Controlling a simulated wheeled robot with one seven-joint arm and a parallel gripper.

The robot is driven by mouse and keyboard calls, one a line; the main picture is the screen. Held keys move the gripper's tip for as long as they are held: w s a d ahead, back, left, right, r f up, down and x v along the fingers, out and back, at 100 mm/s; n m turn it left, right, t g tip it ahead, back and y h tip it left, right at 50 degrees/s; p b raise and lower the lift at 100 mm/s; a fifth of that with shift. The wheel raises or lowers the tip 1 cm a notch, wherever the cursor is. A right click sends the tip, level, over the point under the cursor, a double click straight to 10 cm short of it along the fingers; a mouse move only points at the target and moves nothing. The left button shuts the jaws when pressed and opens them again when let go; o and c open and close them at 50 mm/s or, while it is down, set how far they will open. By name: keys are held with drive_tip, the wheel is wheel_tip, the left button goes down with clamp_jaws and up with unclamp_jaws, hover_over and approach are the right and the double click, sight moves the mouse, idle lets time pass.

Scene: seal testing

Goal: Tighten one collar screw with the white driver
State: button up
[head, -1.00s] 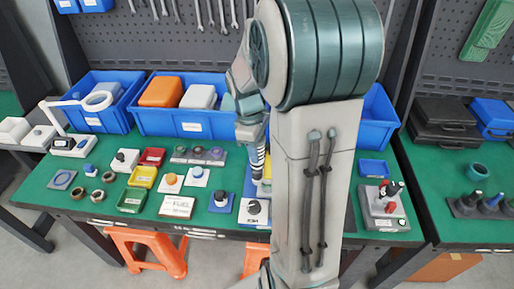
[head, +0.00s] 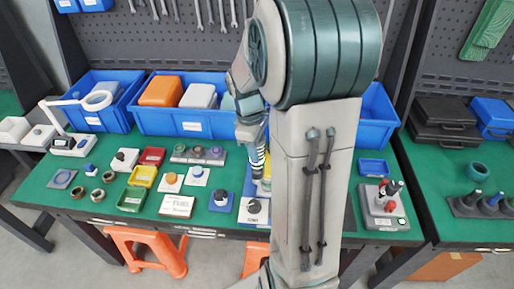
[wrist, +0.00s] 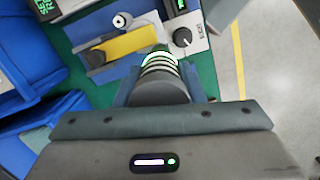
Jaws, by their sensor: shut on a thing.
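My gripper (wrist: 163,92) is shut on a dark grey cylindrical driver with pale, glowing rings (wrist: 160,66). The driver points away from the wrist camera toward the bench. In the head view the striped driver (head: 257,162) hangs beside my arm, over a blue and yellow fixture (head: 265,184). In the wrist view the fixture's yellow block (wrist: 132,43) lies just beyond the driver, with a small white round part with a dark centre (wrist: 122,20) on its far side. The driver's tip is hidden, so contact cannot be told. No collar screw can be made out.
A white box with a black knob (wrist: 184,38) stands right of the driver. Blue bins (head: 182,118) line the bench's back. Several small parts and trays, including a yellow tray (head: 143,177), cover the green bench to the left. A grey stand (head: 383,222) is at right.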

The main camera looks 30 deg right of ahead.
idle(0.3)
drive_tip(key=shift+r+p, duration=2.1)
drive_tip(key=shift+r, duration=0.45)
drive_tip(key=shift+f, duration=0.1)
